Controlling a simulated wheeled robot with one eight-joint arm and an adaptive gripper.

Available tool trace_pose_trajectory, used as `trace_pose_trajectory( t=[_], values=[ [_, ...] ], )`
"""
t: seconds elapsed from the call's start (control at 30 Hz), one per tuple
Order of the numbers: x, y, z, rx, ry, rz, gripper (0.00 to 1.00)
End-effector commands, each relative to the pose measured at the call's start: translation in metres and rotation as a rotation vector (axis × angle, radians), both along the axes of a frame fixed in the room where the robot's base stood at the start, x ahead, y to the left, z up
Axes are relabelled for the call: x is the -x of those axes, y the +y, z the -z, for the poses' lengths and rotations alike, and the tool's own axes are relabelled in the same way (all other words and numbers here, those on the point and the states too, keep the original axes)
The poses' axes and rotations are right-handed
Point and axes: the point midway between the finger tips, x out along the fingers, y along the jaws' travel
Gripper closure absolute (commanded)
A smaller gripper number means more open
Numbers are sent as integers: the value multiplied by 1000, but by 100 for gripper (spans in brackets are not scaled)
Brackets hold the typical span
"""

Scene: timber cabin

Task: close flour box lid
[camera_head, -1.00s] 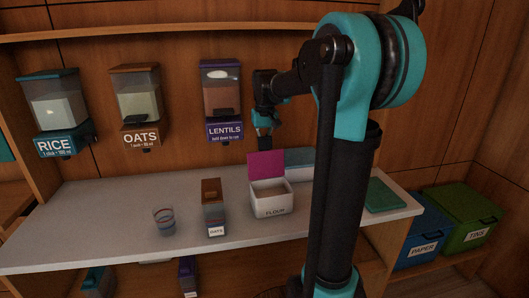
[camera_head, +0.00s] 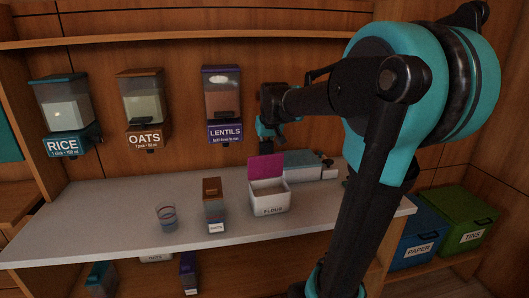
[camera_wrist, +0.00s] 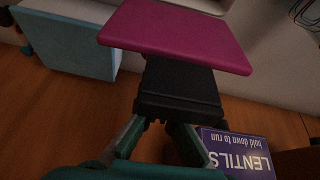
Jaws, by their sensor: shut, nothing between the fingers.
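The flour box (camera_head: 270,198) is a white box with a FLOUR label on the counter. Its magenta lid (camera_head: 266,168) stands raised at the back edge, so the box is open and a pale brown filling shows. My gripper (camera_head: 266,144) is just above and behind the raised lid, with its tips partly hidden there. In the wrist view my gripper (camera_wrist: 180,78) has its dark fingers together and empty, close to the edge of the magenta lid (camera_wrist: 175,36). I cannot tell whether they touch it.
A clear cup (camera_head: 166,217) and a small oats container (camera_head: 213,204) stand left of the flour box. A grey-blue box (camera_head: 303,165) lies behind it on the right. The rice (camera_head: 68,115), oats (camera_head: 143,108) and lentils (camera_head: 222,103) dispensers hang on the wall.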

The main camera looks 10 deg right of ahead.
Motion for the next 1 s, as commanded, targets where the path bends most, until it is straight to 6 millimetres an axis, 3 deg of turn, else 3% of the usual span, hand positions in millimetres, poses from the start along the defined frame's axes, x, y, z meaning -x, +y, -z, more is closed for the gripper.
trace_pose_trajectory(
  t=[0.67, 1.0],
  values=[
    [38, -3, -3, -22, -365, 0, 100],
    [64, -5, 2, -39, -629, 1, 100]
  ],
)
